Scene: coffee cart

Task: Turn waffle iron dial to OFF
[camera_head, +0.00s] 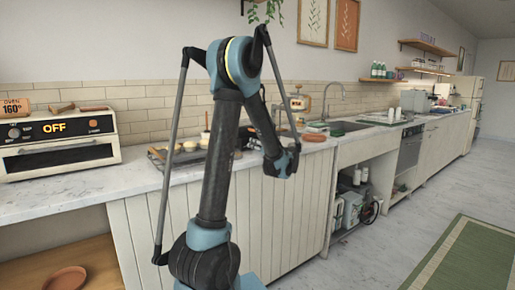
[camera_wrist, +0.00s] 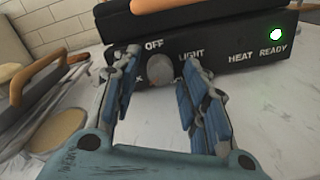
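In the wrist view, the waffle iron's black front panel (camera_wrist: 221,58) spans the top. It has white labels OFF, LIGHT and HEAT READY, and a lit green lamp at the right. The round grey dial (camera_wrist: 160,69) sits just below OFF. Its pointer direction is not clear. My gripper (camera_wrist: 158,63) is open, one finger at each side of the dial in the picture. I cannot tell whether either finger touches it. In the head view, my gripper and the dial cannot be made out behind my arm.
An oven (camera_head: 59,141) showing OFF stands on the left counter. A tan round item (camera_wrist: 58,130) and a dark item with a wooden handle (camera_wrist: 38,78) lie left of my gripper. White counter is bare below the panel.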

